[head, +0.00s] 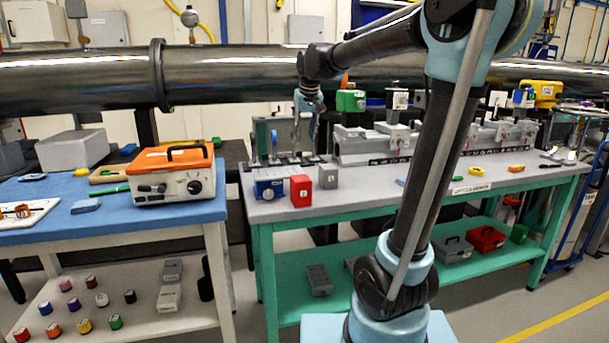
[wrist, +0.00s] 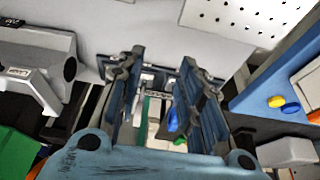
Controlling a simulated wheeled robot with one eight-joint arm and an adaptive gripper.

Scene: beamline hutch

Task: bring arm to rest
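My gripper (head: 313,125) is in the head view above the back of the green-framed bench (head: 350,203), close to the optics stands. In the wrist view my gripper (wrist: 162,62) shows two dark fingers spread apart, with nothing held between them. Beyond the fingers, lower down, are a white and green part and a blue part (wrist: 174,113); I cannot tell exactly what they are. My arm rises from its base at the lower middle of the head view, bends at the top, and reaches back to the left over the bench.
A large steel pipe (head: 230,75) runs behind the arm. A rail with instruments (head: 375,143) stands right of the gripper. Blue, red (head: 301,190) and grey boxes sit at the bench's front left. An orange-topped case (head: 174,175) stands on the blue table (head: 52,218).

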